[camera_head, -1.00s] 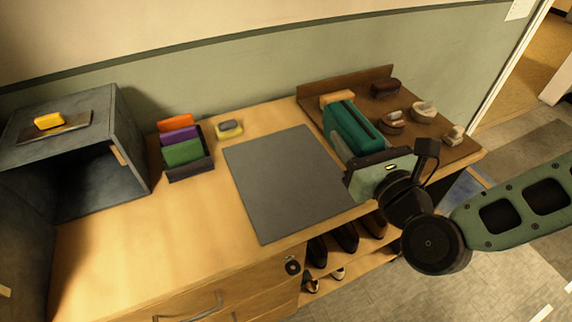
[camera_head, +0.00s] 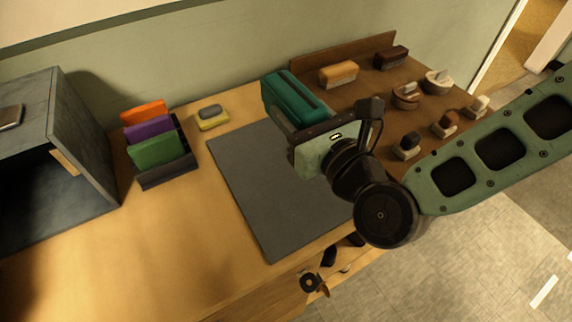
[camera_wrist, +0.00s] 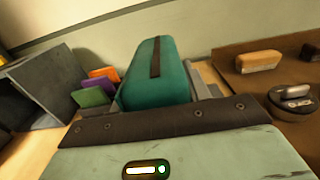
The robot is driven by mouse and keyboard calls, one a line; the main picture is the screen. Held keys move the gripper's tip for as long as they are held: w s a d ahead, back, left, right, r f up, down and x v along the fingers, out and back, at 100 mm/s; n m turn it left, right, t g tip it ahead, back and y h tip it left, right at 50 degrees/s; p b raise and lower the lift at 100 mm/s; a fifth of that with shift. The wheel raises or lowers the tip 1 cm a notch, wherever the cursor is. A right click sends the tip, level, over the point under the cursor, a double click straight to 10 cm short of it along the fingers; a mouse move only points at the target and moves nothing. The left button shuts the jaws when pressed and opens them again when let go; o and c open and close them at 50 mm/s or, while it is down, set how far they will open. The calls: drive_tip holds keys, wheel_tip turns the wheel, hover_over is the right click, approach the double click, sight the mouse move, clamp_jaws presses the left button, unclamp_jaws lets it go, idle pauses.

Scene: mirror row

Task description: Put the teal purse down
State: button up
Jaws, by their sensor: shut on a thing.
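The teal purse (camera_head: 292,98) is held in my gripper (camera_head: 296,122), which is shut on it. In the head view it hangs over the far right part of the grey mat (camera_head: 262,190), beside the brown brush board. In the wrist view the teal purse (camera_wrist: 158,75) stands out beyond the palm, with a dark strap along its top. Grey fingers (camera_wrist: 203,82) show at its right side. The purse's underside is hidden, so I cannot tell whether it touches the mat.
A rack (camera_head: 168,178) with orange, purple and green purses stands left of the mat. A dark open box (camera_head: 85,135) is at far left. The brown board (camera_head: 375,95) at right holds several brushes. The mat's front is clear.

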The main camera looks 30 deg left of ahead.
drive_tip(key=shift+a+f, duration=0.15)
drive_tip(key=shift+f, duration=0.35)
wheel_tip(320, 180, down, 10)
drive_tip(key=shift+r+p, duration=0.25)
drive_tip(key=shift+p, duration=0.05)
drive_tip(key=shift+f, duration=0.15)
drive_tip(key=o, duration=1.1)
drive_tip(key=shift+c, duration=0.2)
